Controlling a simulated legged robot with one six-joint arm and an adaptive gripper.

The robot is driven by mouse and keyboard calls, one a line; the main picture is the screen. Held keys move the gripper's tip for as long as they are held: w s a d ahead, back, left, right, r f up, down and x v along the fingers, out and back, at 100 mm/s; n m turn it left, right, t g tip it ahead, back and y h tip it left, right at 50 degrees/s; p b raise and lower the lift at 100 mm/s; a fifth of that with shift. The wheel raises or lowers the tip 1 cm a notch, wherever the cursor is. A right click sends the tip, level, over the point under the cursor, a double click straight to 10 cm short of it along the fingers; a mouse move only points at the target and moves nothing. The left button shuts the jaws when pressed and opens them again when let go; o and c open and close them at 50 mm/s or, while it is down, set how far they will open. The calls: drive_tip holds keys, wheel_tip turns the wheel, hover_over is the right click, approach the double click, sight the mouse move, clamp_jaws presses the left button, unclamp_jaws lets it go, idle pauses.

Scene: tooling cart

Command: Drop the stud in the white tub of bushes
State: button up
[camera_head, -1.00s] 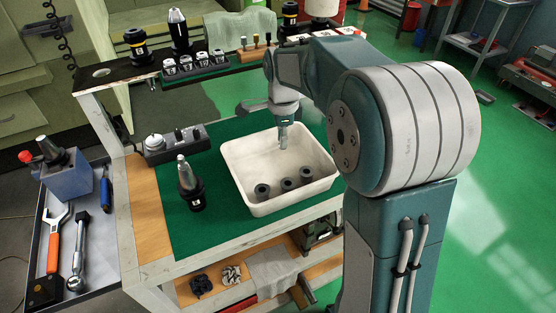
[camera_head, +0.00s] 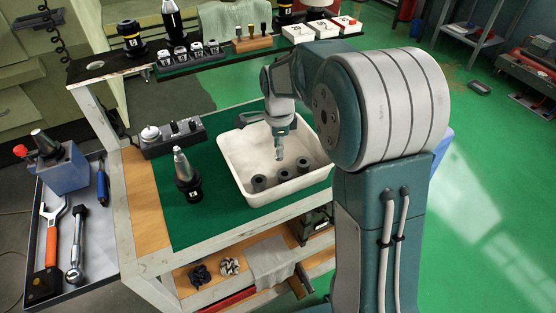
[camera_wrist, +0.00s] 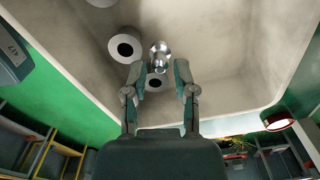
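The white tub (camera_head: 234,168) stands on the green mat of the cart and holds dark grey bushes (camera_head: 259,183) on its floor. My gripper (camera_head: 279,138) points down inside the tub's outline, above the bushes. The silver stud (camera_head: 278,154) is just below the fingertips, above the tub floor. In the wrist view, the fingers (camera_wrist: 159,68) stand apart, with a thin gap on either side of the stud (camera_wrist: 159,56). A bush (camera_wrist: 125,47) lies beside the stud in that view, and another is partly hidden behind it.
A dark tool holder (camera_head: 187,183) stands on the mat left of the tub. The raised rear shelf carries a rack of collets (camera_head: 188,56) and small white boxes (camera_head: 298,33). The mat's front left is clear.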

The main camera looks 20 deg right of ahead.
drive_tip(key=shift+r, duration=0.1)
idle(0.3)
wheel_tip(320, 180, up, 12)
drive_tip(key=shift+f, duration=0.2)
idle(0.5)
drive_tip(key=s+n+t, duration=0.5)
drive_tip(key=s+n, duration=1.3)
drive_tip(key=s, duration=0.7)
drive_tip(key=shift+r+n+t, duration=0.3)
drive_tip(key=shift+n, duration=0.1)
idle(0.3)
